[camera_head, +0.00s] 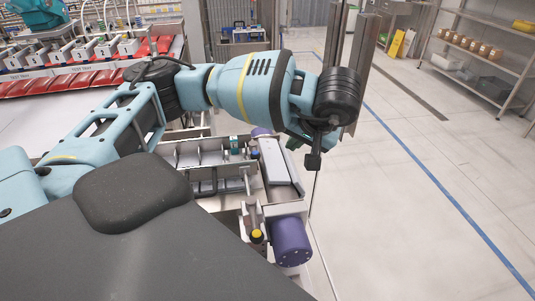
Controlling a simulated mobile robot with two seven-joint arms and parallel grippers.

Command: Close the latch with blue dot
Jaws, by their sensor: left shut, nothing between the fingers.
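My left arm reaches in from the left across the metal latch fixture (205,158). My left gripper (313,161) points down at the right side of the fixture, beside the far part of its light flat plate (277,162). It appears shut and empty. Whether it touches anything cannot be told. A latch with a yellow dot (257,236) stands at the near end of the fixture. No blue dot can be made out clearly; the arm and gripper cover part of the far end. My right gripper is not in view.
A purple cylinder (291,241) sits at the fixture's near end, and another purple part (262,132) at the far end. A rack with red bins (65,82) stands at the back left. Shelves (485,60) stand at the back right. The floor to the right is clear.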

